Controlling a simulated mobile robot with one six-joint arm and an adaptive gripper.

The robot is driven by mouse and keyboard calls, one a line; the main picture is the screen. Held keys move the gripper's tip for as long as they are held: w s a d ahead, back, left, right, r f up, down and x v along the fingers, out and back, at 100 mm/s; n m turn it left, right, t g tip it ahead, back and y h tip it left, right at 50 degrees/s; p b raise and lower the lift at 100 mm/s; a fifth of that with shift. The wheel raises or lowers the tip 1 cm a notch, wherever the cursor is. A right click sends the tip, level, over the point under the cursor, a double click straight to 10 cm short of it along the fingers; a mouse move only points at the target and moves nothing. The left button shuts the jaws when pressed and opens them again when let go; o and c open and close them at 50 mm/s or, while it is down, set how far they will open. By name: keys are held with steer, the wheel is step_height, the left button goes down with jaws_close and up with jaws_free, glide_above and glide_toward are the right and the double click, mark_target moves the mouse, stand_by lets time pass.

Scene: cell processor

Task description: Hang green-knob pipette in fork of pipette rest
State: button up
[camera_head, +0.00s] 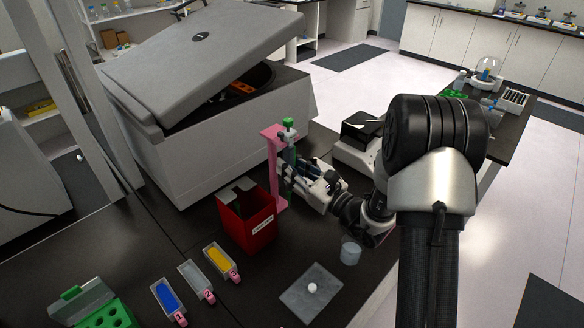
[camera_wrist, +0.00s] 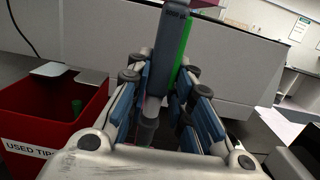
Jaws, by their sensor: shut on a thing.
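The green-knob pipette (camera_head: 289,136) stands about upright against the top of the pink pipette rest (camera_head: 273,165). Its green knob shows just above the level of the rest's top arm. My gripper (camera_head: 291,171) is shut on the pipette body from the right, below the fork. In the wrist view the grey and green pipette body (camera_wrist: 174,45) rises between the blue-padded fingers (camera_wrist: 160,92). A bit of the pink rest (camera_wrist: 205,4) shows at the top edge there. I cannot tell whether the pipette sits inside the fork or just beside it.
A red used-tips bin (camera_head: 247,220) stands just left of the rest, and a large grey centrifuge (camera_head: 215,130) behind it. In front are several small reservoirs (camera_head: 193,278), a clear cup (camera_head: 350,252) and a grey pad (camera_head: 311,300). A balance-like device (camera_head: 358,143) stands behind my arm.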

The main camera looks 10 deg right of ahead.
steer(key=shift+w+a, duration=0.25)
steer(key=shift+w, duration=0.05)
steer(key=shift+w+a, duration=0.15)
steer(key=shift+w, duration=0.05)
steer(key=shift+f+b, duration=0.3)
steer(key=shift+b, duration=0.05)
stand_by(0.9)
steer(key=o, duration=0.7)
steer(key=shift+o, duration=0.2)
steer(key=v, duration=1.2)
